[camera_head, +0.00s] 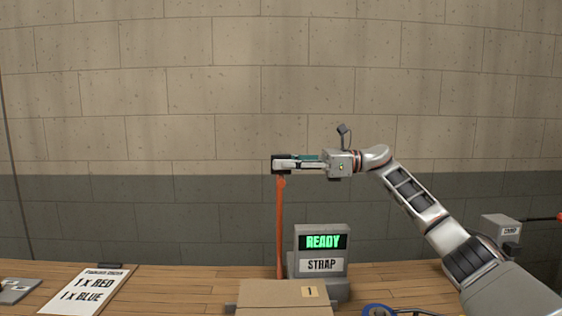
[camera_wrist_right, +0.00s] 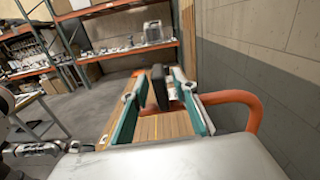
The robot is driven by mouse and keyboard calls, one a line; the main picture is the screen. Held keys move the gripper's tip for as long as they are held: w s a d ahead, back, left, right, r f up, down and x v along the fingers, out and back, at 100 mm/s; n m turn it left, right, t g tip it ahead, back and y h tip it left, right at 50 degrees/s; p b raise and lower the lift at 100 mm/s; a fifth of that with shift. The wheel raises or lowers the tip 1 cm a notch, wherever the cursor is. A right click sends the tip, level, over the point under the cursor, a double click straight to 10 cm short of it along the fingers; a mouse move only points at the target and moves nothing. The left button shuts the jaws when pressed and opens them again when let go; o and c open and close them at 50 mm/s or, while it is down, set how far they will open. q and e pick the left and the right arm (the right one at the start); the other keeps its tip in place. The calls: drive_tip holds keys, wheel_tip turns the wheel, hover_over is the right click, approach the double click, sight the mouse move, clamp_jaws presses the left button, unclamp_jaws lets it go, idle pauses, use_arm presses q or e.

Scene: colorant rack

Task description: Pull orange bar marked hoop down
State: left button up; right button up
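The orange hoop bar (camera_head: 280,230) stands upright behind the strap machine (camera_head: 321,250), seen edge-on. My right gripper (camera_head: 285,163) is level at its top, coming from the right. In the right wrist view the green-lined fingers (camera_wrist_right: 160,100) are spread, with a black grip (camera_wrist_right: 160,88) between them. The orange tube (camera_wrist_right: 232,98) curves out past the right finger. Whether the fingers touch the grip cannot be told. My left gripper is out of the head view; a grey gripper-like part (camera_wrist_right: 40,149) shows small at lower left in the wrist view, its fingers unclear.
The machine's screen reads READY above a STRAP label. A cardboard box (camera_head: 285,298) marked 1 stands in front. A paper (camera_head: 88,290) lists 1 x red and 1 x blue. A grey box with an orange lever (camera_head: 541,218) is at right. Shelves (camera_wrist_right: 105,12) stand beyond the table.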

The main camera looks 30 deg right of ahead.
drive_tip(key=shift+w+a, duration=0.25)
drive_tip(key=shift+a, duration=0.15)
drive_tip(key=shift+c, duration=0.4)
clamp_jaws()
